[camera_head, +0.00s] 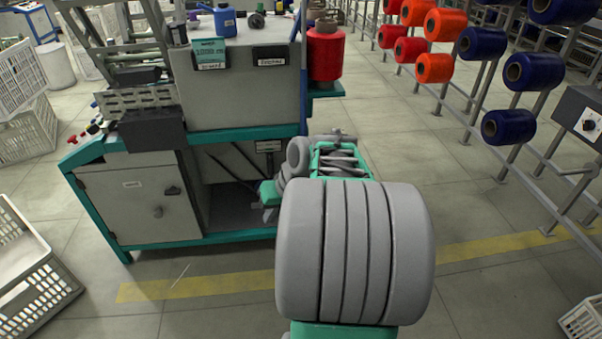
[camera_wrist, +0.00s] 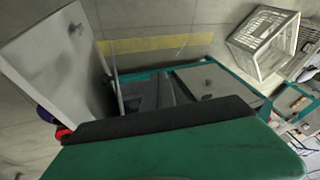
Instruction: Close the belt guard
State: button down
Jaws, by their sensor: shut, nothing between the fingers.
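The belt guard (camera_wrist: 55,70) shows in the wrist view as a large flat grey panel at the left. It stands swung out from the machine, with a small dark knob near its upper edge. The open belt compartment (camera_wrist: 143,93) lies beside it. In the head view this compartment (camera_head: 232,165) is dark, with belts inside, and my arm hides the guard. My gripper (camera_wrist: 165,122) fills the bottom of the wrist view as a green body with a dark edge. It is shut and empty, and I see no contact with the guard.
A closed grey cabinet door (camera_head: 140,205) with a knob is left of the compartment. A red spool (camera_head: 325,52) stands on the machine's right side. A white crate (camera_head: 35,275) sits on the floor at left. Spool racks (camera_head: 480,85) line the right. The floor between is clear.

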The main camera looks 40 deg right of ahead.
jog(key=s+d+r+m+t+p, duration=0.1)
jog(key=s+d+r+p, duration=0.15)
jog(key=d, duration=0.35)
jog(key=s+d+r+m+t+p, duration=0.1)
jog(key=d+r, duration=0.2)
jog(key=d, duration=0.4)
jog(key=d+b+x, duration=0.1)
jog(key=b+x, duration=0.2)
jog(key=x, duration=0.6)
jog(key=shift+w+a+f+t, duration=0.25)
jog(key=shift+w+f+t, duration=0.05)
jog(key=shift+w+f, duration=0.1)
jog(key=shift+m+h, duration=0.3)
